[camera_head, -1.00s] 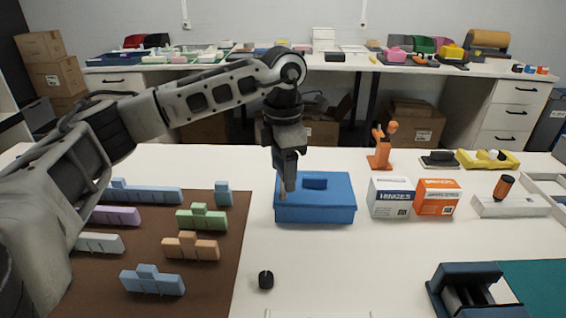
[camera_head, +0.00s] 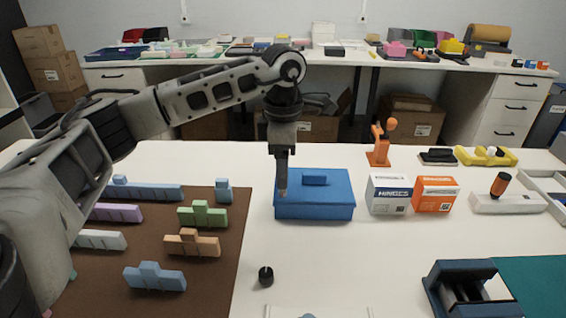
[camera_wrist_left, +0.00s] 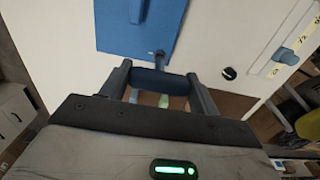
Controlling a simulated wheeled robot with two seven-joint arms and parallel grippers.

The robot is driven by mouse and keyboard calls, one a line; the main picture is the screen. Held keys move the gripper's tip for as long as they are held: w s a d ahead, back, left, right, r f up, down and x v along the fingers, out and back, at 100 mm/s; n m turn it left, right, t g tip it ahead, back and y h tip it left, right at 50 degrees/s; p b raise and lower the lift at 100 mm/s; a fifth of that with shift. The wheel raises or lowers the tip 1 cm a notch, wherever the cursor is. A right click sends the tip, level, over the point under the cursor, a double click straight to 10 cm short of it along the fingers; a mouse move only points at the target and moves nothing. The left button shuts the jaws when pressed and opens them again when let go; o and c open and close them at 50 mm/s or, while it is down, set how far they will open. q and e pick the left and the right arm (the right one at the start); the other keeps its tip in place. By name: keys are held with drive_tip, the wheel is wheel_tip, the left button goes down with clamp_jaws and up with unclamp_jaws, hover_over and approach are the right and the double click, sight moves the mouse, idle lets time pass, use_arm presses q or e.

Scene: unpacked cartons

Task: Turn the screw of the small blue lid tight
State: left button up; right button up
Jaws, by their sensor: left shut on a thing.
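The small blue lid (camera_head: 335,183) sits on a blue box (camera_head: 315,210) in the middle of the white table, with a raised block handle on top. It also shows at the top of the left wrist view (camera_wrist_left: 125,40). My left gripper (camera_head: 283,172) points down over the lid's front-left corner, shut on a slim dark tool. The tool's tip (camera_head: 283,191) is at that corner, and its shaft (camera_wrist_left: 159,60) shows between lid and fingers in the wrist view. The screw itself is hidden under the tip. I cannot tell whether they touch. My right gripper is out of view.
A black knob (camera_head: 265,276) stands in front of the box. White and orange cartons (camera_head: 436,196) stand to its right. Left, a brown mat (camera_head: 225,262) holds several colored blocks. A dark blue stand (camera_head: 462,285) is at front right. Table between is clear.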

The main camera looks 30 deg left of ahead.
use_arm(q)
wheel_tip(320, 180, up, 2)
drive_tip(key=shift+p, duration=0.6)
drive_tip(key=shift+w+r+p, duration=0.15)
drive_tip(key=shift+r+p, duration=0.8)
drive_tip(key=shift+r, duration=0.15)
